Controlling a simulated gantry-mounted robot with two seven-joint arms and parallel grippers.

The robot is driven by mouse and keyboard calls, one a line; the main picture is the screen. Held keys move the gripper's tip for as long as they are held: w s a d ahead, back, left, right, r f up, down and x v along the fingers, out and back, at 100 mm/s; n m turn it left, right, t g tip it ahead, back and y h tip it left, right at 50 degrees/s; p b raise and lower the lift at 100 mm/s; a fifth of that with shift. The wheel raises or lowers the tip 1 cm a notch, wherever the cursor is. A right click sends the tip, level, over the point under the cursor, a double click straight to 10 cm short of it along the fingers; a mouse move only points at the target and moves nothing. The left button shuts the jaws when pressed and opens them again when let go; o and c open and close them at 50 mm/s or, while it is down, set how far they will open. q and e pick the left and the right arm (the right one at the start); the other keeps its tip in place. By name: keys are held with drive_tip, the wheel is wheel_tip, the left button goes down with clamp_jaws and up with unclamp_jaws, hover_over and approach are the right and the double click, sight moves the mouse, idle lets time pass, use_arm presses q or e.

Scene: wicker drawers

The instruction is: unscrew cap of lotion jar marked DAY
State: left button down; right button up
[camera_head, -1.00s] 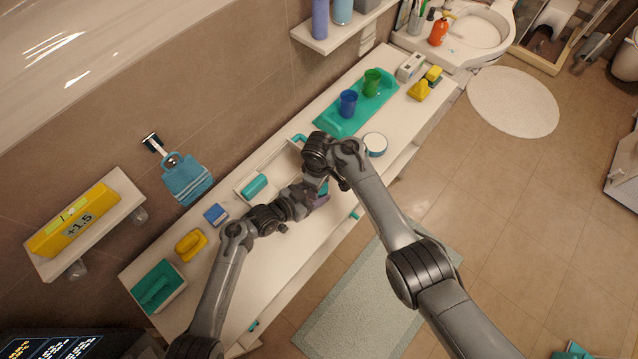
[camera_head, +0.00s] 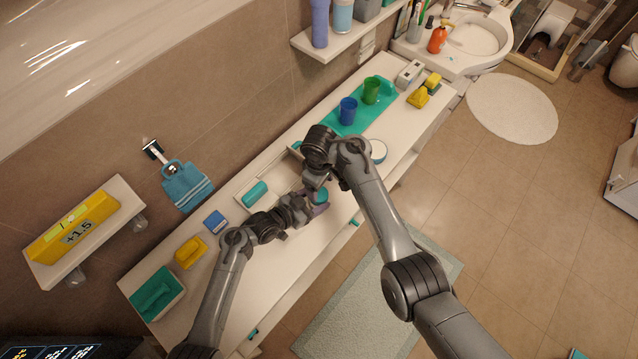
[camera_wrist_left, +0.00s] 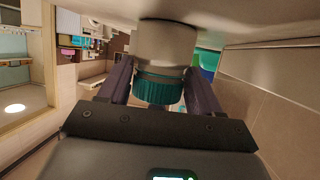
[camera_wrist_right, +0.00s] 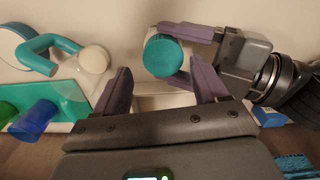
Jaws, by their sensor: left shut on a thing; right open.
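A white jar with a ribbed teal cap (camera_head: 320,196) is held above the counter by my left gripper (camera_head: 313,206). In the left wrist view the white jar body (camera_wrist_left: 165,45) and the teal cap (camera_wrist_left: 160,86) sit between the two purple fingers. The right wrist view shows the cap's round top (camera_wrist_right: 163,55) facing my right gripper (camera_wrist_right: 160,78). My right gripper is open, its fingers on either side of the cap in that view, with visible gaps. Whether its fingertips reach cap height I cannot tell. No DAY marking is readable.
A teal tray (camera_head: 330,133) with a blue cup (camera_head: 348,110) and a green cup (camera_head: 371,90) stands behind. A round white-topped container (camera_head: 377,150) is right of my right wrist. An open-topped box (camera_head: 284,176) lies behind the grippers. The counter's front left is mostly clear.

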sight(319, 194)
drive_tip(key=r+m, duration=0.1)
drive_tip(key=w+r+m, duration=0.1)
drive_tip(key=r+m, duration=0.1)
drive_tip(key=m, duration=0.1)
drive_tip(key=shift+w+d+r, duration=0.15)
drive_tip(key=shift+w+d, duration=0.05)
drive_tip(key=shift+d, duration=0.05)
drive_tip(key=shift+s+a+r+m, duration=0.15)
drive_tip(key=shift+r+m, duration=0.1)
drive_tip(key=shift+m, duration=0.25)
drive_tip(key=shift+s+a+m, duration=0.15)
drive_tip(key=shift+s+m, duration=0.1)
drive_tip(key=shift+m, duration=0.15)
drive_tip(key=shift+s+a+f, duration=0.1)
drive_tip(key=shift+s+f, duration=0.1)
drive_tip(key=shift+f, duration=1.95)
drive_tip(key=shift+s+a+f, duration=0.1)
drive_tip(key=shift+s+f, duration=0.05)
drive_tip(key=shift+f, duration=2)
drive_tip(key=c, duration=0.9)
drive_tip(key=shift+n, duration=1.4)
drive_tip(key=shift+r, duration=0.15)
